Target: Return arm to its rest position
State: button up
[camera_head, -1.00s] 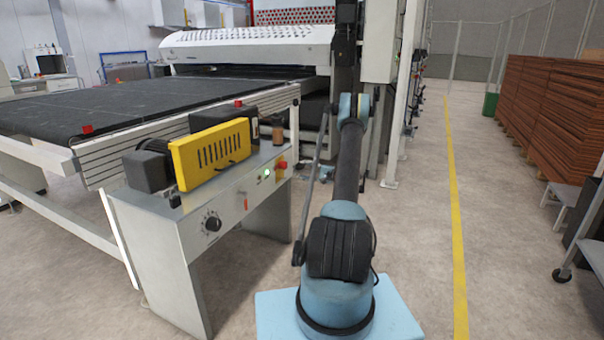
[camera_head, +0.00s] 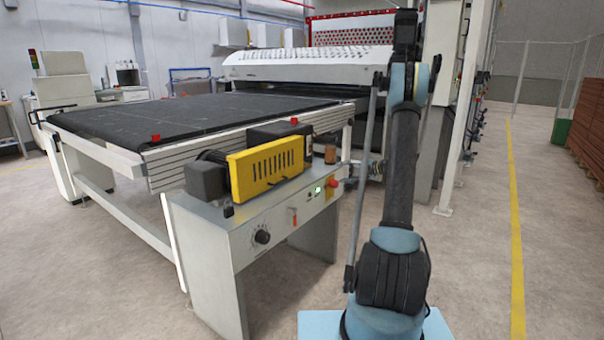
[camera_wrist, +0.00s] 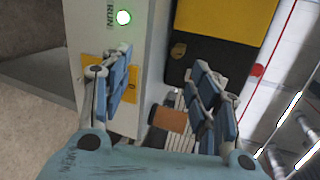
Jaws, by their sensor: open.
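My arm (camera_head: 400,165) stands raised on the right side of the control cabinet in the head view, its upper end near the top edge. My gripper cannot be made out in the head view. In the wrist view my gripper (camera_wrist: 162,68) is open, with its two blue fingers apart. A brown cylinder (camera_wrist: 168,119) shows between and beyond the fingers; I see no finger closed on it. It also shows on the cabinet top in the head view (camera_head: 330,153).
Open floor lies right, with a yellow line (camera_head: 516,220) and brown stacked boards (camera_head: 590,130).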

jog(key=s+a+r+n+g+h, duration=0.1)
jog(key=s+a+r+h, duration=0.2)
jog(key=s, duration=0.7)
jog(key=s+a+r+n+g+h, duration=0.1)
jog(key=s+a+r+n+g, duration=0.2)
jog(key=s, duration=0.7)
jog(key=s+a+r+h, duration=0.2)
jog(key=s+r, duration=0.3)
jog(key=s, duration=0.5)
jog(key=s+d+f+n+h, duration=0.1)
jog(key=s+d+f+h, duration=0.1)
jog(key=s, duration=0.8)
jog(key=s+d+f+n+g+h, duration=0.1)
jog(key=s+f, duration=0.4)
jog(key=s, duration=0.5)
jog(key=s+d+f+n+h, duration=0.1)
jog(key=s+d+f+h, duration=0.2)
jog(key=s, duration=0.7)
jog(key=shift+f+n, duration=0.15)
jog(key=shift+n, duration=0.25)
jog(key=shift+d, duration=0.1)
